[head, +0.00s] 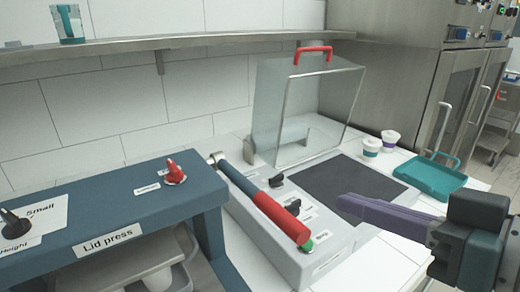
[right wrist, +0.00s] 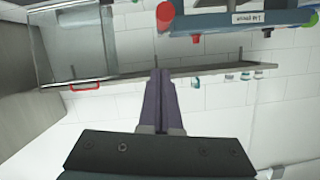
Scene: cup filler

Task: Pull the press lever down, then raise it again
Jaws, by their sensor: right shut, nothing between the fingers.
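In the right wrist view a red rounded shape (right wrist: 165,14), likely the grip, shows at the top edge. My right gripper (head: 343,202) is right of the grip, apart from it, with purple fingers shut and empty; the fingers also show in the right wrist view (right wrist: 158,78). My left gripper is out of view.
A clear lid (head: 290,110) with a red handle stands raised behind the machine's dark plate (head: 350,190). Two small cups (head: 371,147) and a teal tray (head: 432,176) are at the right. A red knob (head: 174,172) stands on the blue bench. A shelf (head: 120,50) runs along the wall.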

